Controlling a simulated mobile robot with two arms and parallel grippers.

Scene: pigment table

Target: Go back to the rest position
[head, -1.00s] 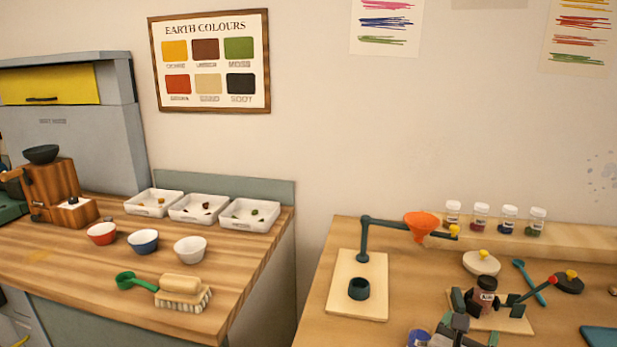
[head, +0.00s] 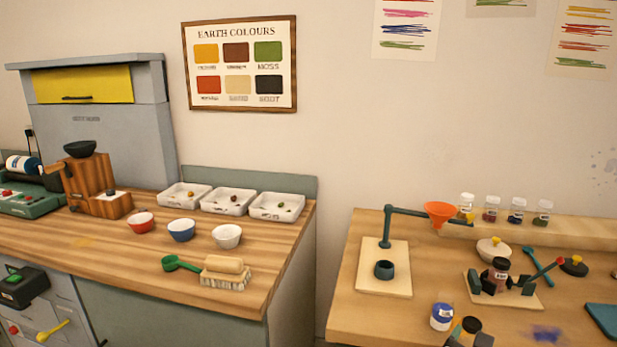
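My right gripper (head: 470,330) shows only in part at the bottom edge of the head view, as dark fingertips with an orange-yellow patch. I do not make out my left gripper in this view. A brown jar (head: 497,270) sits in a dark clamp on a small board, apart from my gripper.
The right table (head: 400,310) carries an orange funnel (head: 439,212) on a stand and a blue smear (head: 546,333). A gap separates it from the left counter (head: 110,240), which holds several bowls, trays, a green scoop (head: 180,263) and a brush (head: 224,281).

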